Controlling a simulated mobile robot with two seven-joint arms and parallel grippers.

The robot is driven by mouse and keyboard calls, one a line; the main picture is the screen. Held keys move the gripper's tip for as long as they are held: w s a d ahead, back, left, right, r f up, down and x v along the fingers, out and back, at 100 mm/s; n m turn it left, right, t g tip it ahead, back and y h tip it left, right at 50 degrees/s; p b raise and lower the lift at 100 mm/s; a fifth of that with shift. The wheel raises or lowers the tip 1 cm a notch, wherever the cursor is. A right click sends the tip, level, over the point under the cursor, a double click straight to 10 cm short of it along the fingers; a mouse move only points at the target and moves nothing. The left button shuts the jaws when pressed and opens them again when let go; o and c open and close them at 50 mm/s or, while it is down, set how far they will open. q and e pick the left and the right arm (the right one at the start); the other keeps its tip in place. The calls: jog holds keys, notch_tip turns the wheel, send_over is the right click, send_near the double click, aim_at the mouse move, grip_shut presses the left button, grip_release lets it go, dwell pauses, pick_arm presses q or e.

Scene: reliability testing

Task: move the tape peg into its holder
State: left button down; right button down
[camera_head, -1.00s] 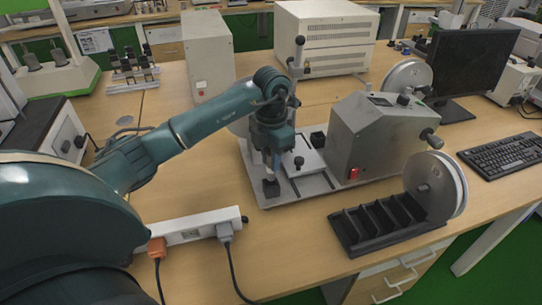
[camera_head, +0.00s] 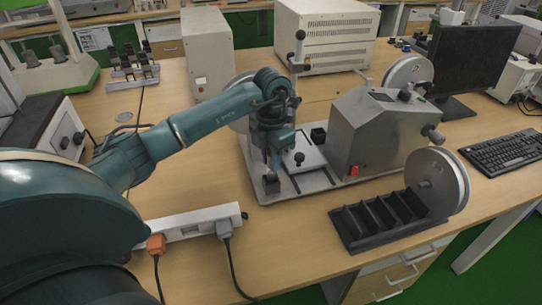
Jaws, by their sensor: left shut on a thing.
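My left gripper (camera_head: 273,168) points down at the front left corner of the machine's metal base plate (camera_head: 310,186). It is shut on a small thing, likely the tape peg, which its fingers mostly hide. A small black block (camera_head: 271,184) shows right under the fingertips; I cannot tell whether it is the peg's foot or a separate part. A black slotted rack (camera_head: 372,236) stands on the table to the right, with a grey disc (camera_head: 450,180) upright at its right end. I cannot tell which part is the peg's holder. My right gripper is not in view.
The grey machine (camera_head: 372,135) with a red switch stands right of my gripper. A thin upright post (camera_head: 298,60) rises behind it. A white power strip (camera_head: 195,226) with cables lies in front left. A monitor (camera_head: 472,70) and keyboard (camera_head: 505,155) are at the right.

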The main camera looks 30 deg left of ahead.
pick_arm(q)
jog(key=shift+f, duration=0.25)
jog(key=shift+f+b, duration=0.55)
jog(key=shift+f, duration=0.1)
jog(key=shift+f, duration=0.15)
jog(key=shift+f+b, duration=0.25)
jog(key=shift+b, duration=0.05)
dwell(0.5)
jog(key=c, duration=0.6)
grip_release()
